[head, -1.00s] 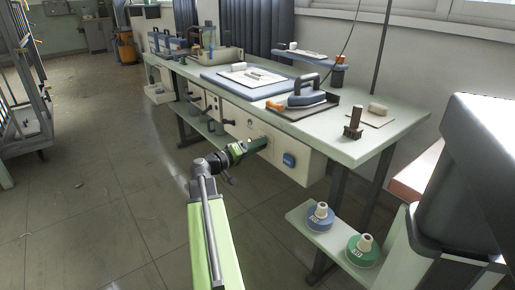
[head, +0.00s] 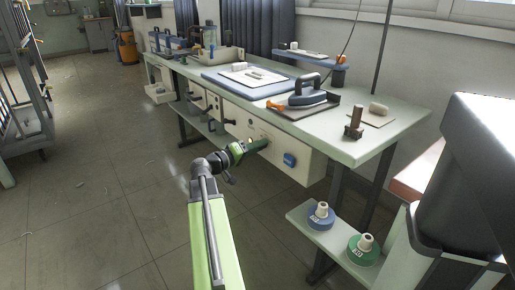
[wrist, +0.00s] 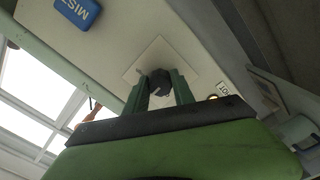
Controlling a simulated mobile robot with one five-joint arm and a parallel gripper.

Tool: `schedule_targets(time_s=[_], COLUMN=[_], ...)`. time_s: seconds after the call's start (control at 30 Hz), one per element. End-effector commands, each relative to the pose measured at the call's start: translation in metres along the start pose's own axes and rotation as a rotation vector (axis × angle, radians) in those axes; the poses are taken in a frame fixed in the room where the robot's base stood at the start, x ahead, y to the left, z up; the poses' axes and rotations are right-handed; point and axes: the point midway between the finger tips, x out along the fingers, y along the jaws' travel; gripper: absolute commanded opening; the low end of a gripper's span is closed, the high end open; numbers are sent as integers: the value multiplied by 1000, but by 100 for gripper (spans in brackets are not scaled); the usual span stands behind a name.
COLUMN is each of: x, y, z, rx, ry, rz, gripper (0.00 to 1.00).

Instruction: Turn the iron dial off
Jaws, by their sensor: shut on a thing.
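The iron dial is a dark knob (wrist: 160,84) on a pale square plate (wrist: 146,62) on the bench's front panel. My gripper (wrist: 160,88) is shut on it, with one green finger on either side. In the head view my gripper (head: 262,146) reaches the panel left of a blue button (head: 289,160) and hides the dial. In the wrist view a small yellow lamp (wrist: 213,97) and a white label (wrist: 224,88) sit beside the plate; the label is too small to read surely. The iron (head: 308,98) rests on the bench top.
The blue button, marked MIST (wrist: 77,12), is near the dial. Dark handles (head: 200,124) stick out further left along the bench front. A low shelf holds blue (head: 321,216) and green (head: 363,249) spools at right.

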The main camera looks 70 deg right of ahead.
Motion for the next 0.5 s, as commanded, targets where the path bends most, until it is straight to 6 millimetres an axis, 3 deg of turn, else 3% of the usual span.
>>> schedule_targets(time_s=[0.5], x=[3], y=[0], z=[-4], rx=[-362], ry=[7], rz=[1], gripper=[0])
